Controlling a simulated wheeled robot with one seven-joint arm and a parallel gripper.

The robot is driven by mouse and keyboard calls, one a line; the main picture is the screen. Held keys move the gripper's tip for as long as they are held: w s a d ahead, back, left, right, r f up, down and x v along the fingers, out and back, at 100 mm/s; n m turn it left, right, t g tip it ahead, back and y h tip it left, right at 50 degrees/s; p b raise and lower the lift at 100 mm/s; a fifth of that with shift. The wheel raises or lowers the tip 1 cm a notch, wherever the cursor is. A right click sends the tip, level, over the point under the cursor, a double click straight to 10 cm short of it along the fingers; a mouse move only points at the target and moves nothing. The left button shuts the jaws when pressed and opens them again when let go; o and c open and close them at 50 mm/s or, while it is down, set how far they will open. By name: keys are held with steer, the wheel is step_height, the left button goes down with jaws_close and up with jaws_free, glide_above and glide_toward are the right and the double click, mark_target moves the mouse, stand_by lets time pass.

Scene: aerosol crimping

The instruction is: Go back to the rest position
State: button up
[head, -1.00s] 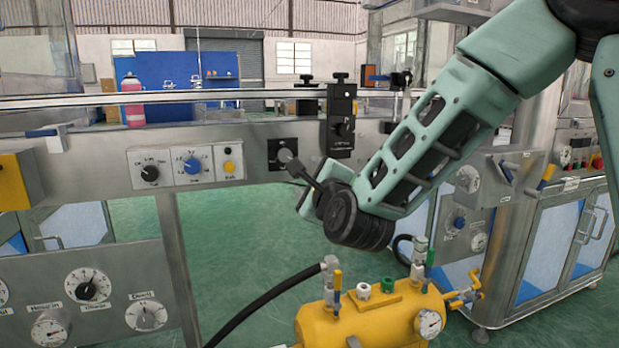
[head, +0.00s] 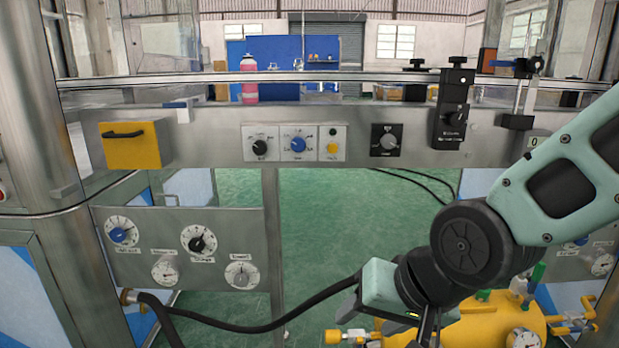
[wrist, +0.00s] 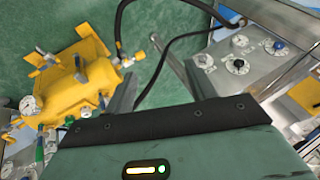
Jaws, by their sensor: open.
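My gripper (head: 424,328) hangs low at the bottom of the head view, pointing down beside the yellow tank (head: 490,315). Its fingertips run toward the frame's lower edge, and nothing shows held between them. My arm comes in from the right and bends at the wrist. The wrist view shows the yellow tank (wrist: 85,80) at the left and green floor beyond my gripper body.
A lower dial panel (head: 180,262) stands at the left, with a black hose (head: 250,328) running from it toward the tank. The rail panel carries a yellow handled box (head: 136,144) and a black block (head: 454,115). A pink bottle (head: 249,88) stands behind. Open green floor lies between.

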steer(key=s+d+f+n+g+h, duration=0.1)
steer(key=s+d+n+g+h, duration=0.3)
steer(key=s+n, duration=0.6)
step_height(320, 180, up, 31)
steer(key=s+d+m+p, duration=0.1)
steer(key=s+p, duration=0.1)
steer(key=p, duration=2.9)
steer(key=shift+s+d+m+g, duration=0.2)
steer(key=shift+d+m+g, duration=0.1)
steer(key=shift+d, duration=0.05)
steer(key=shift+f, duration=0.1)
